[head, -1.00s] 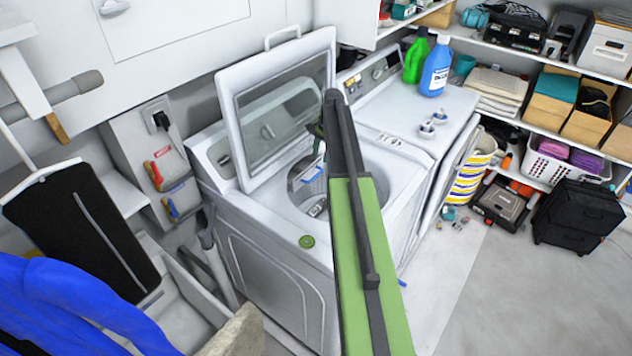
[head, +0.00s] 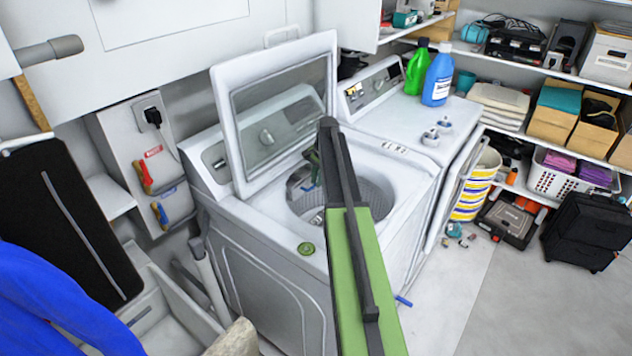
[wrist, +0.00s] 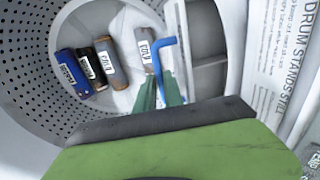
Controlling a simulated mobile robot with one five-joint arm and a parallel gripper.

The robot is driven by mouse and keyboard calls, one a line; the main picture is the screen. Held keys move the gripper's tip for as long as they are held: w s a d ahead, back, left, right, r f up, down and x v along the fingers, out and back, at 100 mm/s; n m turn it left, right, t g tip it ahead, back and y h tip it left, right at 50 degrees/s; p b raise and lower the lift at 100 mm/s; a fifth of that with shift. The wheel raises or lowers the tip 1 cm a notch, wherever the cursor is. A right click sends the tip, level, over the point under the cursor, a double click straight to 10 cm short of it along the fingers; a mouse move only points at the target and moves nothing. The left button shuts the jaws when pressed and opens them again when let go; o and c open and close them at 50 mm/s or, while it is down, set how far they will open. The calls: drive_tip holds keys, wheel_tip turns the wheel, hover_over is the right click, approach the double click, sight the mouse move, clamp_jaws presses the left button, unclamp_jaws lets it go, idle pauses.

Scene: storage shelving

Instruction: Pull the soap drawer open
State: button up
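The top-loading washer (head: 270,235) stands with its lid (head: 277,110) raised and its drum (head: 375,195) open. I cannot clearly pick out the soap drawer. In the wrist view a pale panel (wrist: 125,35) inside the round opening carries small labelled cylinders (wrist: 105,58), and a blue hooked bar (wrist: 158,48) stands beside them. My gripper (wrist: 160,92) has two green fingers pointing at the bar's lower end, which shows between them. Whether they touch it is unclear. In the head view my arm reaches over the opening and hides part of it.
The raised lid stands left of my arm. A second white machine (head: 400,110) is close on the right, with a green bottle (head: 417,66) and a blue bottle (head: 437,78) on top. A yellow-striped basket (head: 473,188) and shelves stand farther right. Grey floor (head: 520,300) is clear there.

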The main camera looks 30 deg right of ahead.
clamp_jaws()
idle(1.0)
drive_tip(key=s+d, duration=0.3)
drive_tip(key=s, duration=0.6)
drive_tip(key=shift+s+d, duration=0.2)
drive_tip(key=shift+s, duration=0.1)
drive_tip(key=o, duration=0.5)
unclamp_jaws()
